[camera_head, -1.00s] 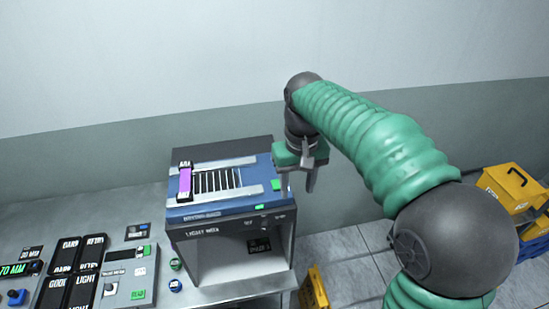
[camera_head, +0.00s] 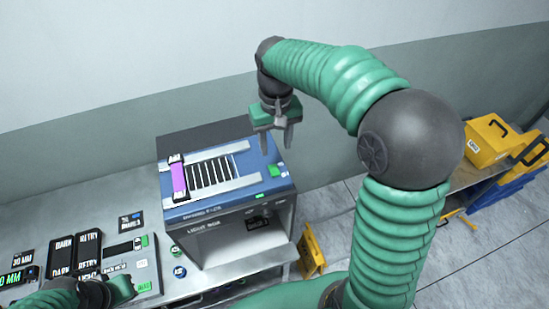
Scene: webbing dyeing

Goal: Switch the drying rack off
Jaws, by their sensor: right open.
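The drying rack (camera_head: 212,205) is a box with a blue top, dark slots and two pale rails. A purple strip (camera_head: 178,180) lies across the left end of its top. My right gripper (camera_head: 276,142) points down, open and empty, over the rack's back right part by the green button. I see no clear contact. My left gripper (camera_head: 122,290) shows at the bottom left over the control panel; its fingers cannot be made out.
A metal bench (camera_head: 130,210) carries the rack and, at left, a control panel (camera_head: 130,262) with dark labelled tiles (camera_head: 62,254). Two round knobs (camera_head: 179,271) sit below the rack's left side. Yellow crates (camera_head: 488,140) stand at the right. A yellow item (camera_head: 312,250) stands on the floor.

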